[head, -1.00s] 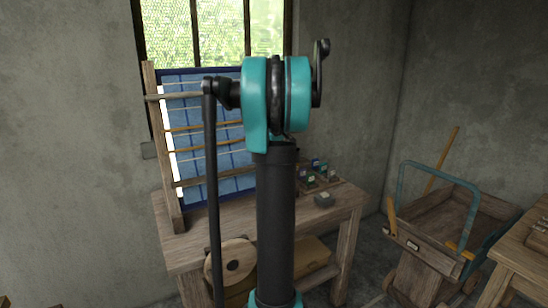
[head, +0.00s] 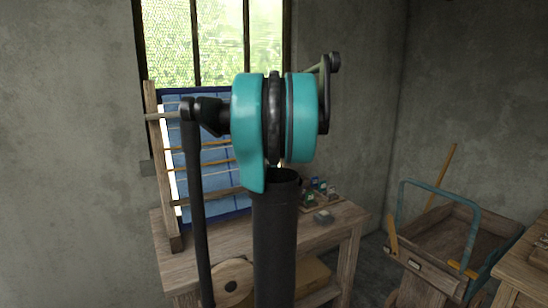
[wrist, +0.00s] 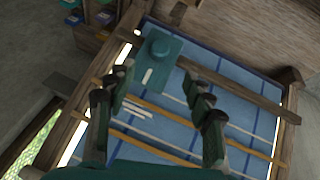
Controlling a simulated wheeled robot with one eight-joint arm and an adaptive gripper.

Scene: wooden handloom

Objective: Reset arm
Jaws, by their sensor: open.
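The wooden handloom (head: 149,130) with blue cloth stands at the left end of a wooden table (head: 336,236). My arm covers its right part in the head view, and my gripper is hidden there. In the wrist view my gripper (wrist: 158,108) has its dark fingers spread wide apart with nothing between them but a view of the blue cloth (wrist: 235,78) and pale and orange rods behind. A teal piece with a round knob (wrist: 160,49) shows over the cloth beyond the fingers; I cannot tell what it is. How far the fingertips are from the loom is unclear.
Small dark items (head: 320,187) and a grey block (head: 323,217) sit on the table's right part. A round wooden disc (head: 231,279) is below it. A wooden cart (head: 440,256) with a teal handle and another table (head: 530,256) stand at the right.

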